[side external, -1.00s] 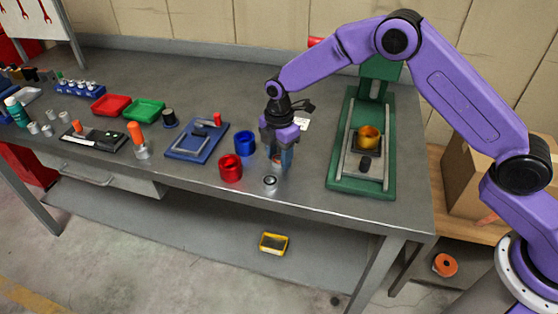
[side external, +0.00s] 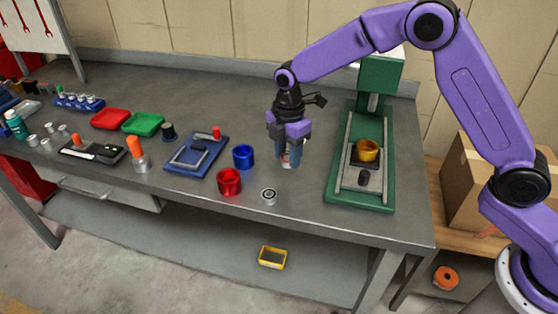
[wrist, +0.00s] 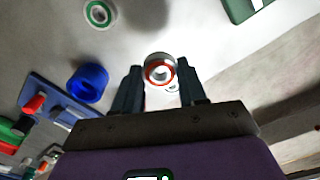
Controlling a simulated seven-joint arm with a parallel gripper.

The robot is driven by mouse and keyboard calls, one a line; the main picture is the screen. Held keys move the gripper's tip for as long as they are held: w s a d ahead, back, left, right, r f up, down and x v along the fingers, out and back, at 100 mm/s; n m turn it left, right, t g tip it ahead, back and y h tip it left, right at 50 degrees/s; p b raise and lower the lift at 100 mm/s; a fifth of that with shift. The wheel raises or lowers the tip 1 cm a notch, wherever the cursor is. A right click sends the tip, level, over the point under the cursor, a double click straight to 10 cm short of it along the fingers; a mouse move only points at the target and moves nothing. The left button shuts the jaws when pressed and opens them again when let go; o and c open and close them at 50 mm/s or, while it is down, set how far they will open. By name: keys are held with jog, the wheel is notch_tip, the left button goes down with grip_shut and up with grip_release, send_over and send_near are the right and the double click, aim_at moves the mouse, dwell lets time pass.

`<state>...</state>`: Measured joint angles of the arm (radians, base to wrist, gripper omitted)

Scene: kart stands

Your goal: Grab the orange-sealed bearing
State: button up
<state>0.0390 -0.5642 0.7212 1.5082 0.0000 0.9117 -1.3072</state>
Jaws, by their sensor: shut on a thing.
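The orange-sealed bearing (wrist: 160,70) is a small metal ring with an orange-red seal around a central bore. In the wrist view it sits between the two fingertips of my gripper (wrist: 161,92), its face toward the camera. My gripper is shut on it. In the side view my gripper (side external: 287,160) points down above the bench, right of the blue ring, and its fingers largely hide the bearing. A green-sealed bearing (wrist: 99,13) lies on the bench at the upper left of the wrist view.
A bearing (side external: 269,196) lies in front of my gripper, its seal colour unclear. A red ring (side external: 229,182) and blue ring (side external: 243,156) stand to the left. A green press (side external: 362,200) holding a gold cup (side external: 367,150) stands right. Bare bench lies between gripper and press.

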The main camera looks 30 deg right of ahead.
jog(key=s+d+r, duration=0.4)
jog(key=s+r, duration=0.2)
jog(key=s, duration=0.4)
jog(key=shift+d+r, duration=0.15)
